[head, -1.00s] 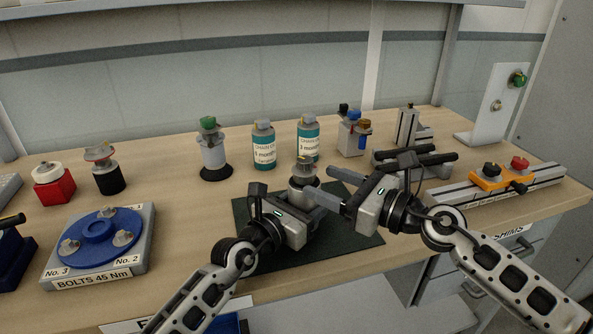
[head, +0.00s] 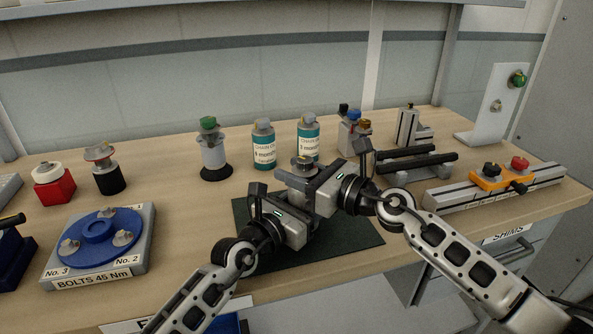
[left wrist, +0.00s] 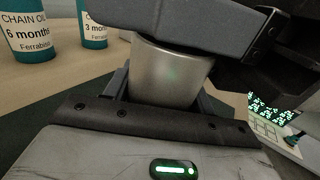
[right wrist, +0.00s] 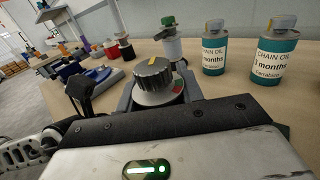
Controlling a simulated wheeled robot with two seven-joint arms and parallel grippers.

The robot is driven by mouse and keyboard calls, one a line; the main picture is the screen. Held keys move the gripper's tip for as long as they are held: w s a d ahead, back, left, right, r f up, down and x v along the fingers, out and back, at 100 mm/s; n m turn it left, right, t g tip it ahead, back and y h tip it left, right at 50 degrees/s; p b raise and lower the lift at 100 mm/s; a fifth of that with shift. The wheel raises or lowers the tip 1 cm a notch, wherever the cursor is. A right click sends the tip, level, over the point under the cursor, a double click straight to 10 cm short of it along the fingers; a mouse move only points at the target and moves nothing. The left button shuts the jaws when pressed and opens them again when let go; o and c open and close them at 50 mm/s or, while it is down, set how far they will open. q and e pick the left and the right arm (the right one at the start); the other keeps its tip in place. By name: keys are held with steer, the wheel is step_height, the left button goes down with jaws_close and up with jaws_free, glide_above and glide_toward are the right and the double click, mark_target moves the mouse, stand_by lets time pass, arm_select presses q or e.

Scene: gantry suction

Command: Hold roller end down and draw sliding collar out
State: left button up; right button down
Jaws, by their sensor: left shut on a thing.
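A grey metal cylinder with a knurled dark knob on top (head: 303,162) stands upright on the dark green mat (head: 345,243). In the right wrist view the knob (right wrist: 152,73) has a yellow mark, above a grey disc with coloured marks. My left gripper (head: 285,205) is shut on the cylinder body (left wrist: 170,72), low down. My right gripper (head: 298,178) is above it, its fingers on either side of the part under the knob; they look open, and contact is unclear. No clearly separate roller or collar can be told apart; the arms partly hide the piece.
Chain oil cans (head: 264,146) stand behind the mat. A green-topped grey post (head: 212,150) is to their left. A blue bolt plate (head: 99,240) lies at left. Dark bars on a bracket (head: 415,160) and an orange-clamped rail (head: 497,184) are at right. The mat's right part is clear.

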mark_target(296, 167)
arm_select(q)
steer(key=shift+f, duration=0.15)
arm_select(e)
steer(key=shift+r, duration=2.7)
steer(key=c, duration=0.9)
jaws_free()
steer(key=shift+f, duration=0.1)
steer(key=shift+s+d+f, duration=0.1)
steer(key=shift+d, duration=0.2)
steer(key=v, duration=1.1)
steer(key=shift+d, duration=0.15)
steer(key=shift+s, duration=0.15)
